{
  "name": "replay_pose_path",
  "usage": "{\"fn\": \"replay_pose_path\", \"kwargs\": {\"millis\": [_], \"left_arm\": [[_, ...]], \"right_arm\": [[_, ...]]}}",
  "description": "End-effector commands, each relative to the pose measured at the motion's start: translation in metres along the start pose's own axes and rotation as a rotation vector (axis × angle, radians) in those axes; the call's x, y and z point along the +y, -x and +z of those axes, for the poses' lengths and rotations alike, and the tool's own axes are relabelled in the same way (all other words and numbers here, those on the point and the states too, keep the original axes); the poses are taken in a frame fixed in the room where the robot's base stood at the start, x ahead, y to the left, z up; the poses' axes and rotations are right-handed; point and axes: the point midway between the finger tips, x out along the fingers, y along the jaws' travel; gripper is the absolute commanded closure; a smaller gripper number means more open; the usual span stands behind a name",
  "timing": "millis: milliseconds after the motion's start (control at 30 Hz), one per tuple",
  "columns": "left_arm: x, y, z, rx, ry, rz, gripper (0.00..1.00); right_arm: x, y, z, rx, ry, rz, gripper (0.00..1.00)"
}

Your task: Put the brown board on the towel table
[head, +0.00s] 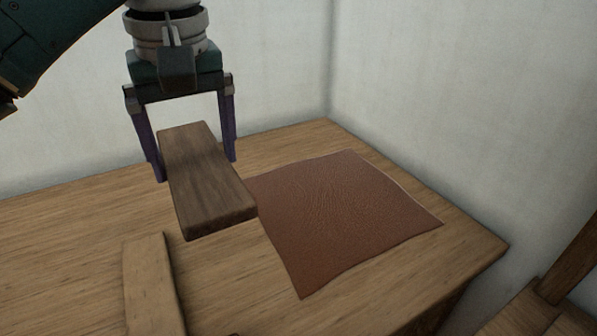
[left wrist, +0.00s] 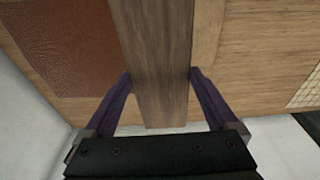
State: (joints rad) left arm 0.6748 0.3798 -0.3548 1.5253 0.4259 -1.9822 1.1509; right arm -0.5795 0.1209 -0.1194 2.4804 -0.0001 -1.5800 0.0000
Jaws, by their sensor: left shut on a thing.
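My left gripper (head: 197,170) is shut on the brown board (head: 205,185), a dark wooden plank, with one purple finger on each long side. The board appears held above the wooden table (head: 60,240), to the left of a reddish-brown towel (head: 345,215) lying flat on it. In the left wrist view the board (left wrist: 158,60) runs between the fingers, and the towel (left wrist: 65,45) shows at the upper left. The board's near end overlaps the towel's left edge in the head view. My right gripper is not in view.
A lighter wooden piece (head: 152,285) lies on the table at the front left. White walls (head: 450,90) meet behind the table. The table's right edge and corner lie past the towel. A woven patch (left wrist: 305,92) shows at the right in the left wrist view.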

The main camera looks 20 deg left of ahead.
Motion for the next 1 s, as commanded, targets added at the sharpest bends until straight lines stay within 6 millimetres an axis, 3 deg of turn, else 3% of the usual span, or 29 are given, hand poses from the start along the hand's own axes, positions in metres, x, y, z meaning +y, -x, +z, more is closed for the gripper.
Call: {"fn": "replay_pose_path", "kwargs": {"millis": [400, 900, 1000], "left_arm": [[-0.001, -0.119, 0.019, -0.002, -0.002, -0.003, 0.76], [0.000, -0.184, 0.029, 0.000, -0.004, -0.001, 0.76], [0.000, -0.187, 0.029, 0.001, -0.004, 0.000, 0.76]], "right_arm": [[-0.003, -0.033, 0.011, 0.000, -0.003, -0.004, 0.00], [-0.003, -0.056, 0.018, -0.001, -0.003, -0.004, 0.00], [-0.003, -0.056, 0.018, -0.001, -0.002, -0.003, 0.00]]}}
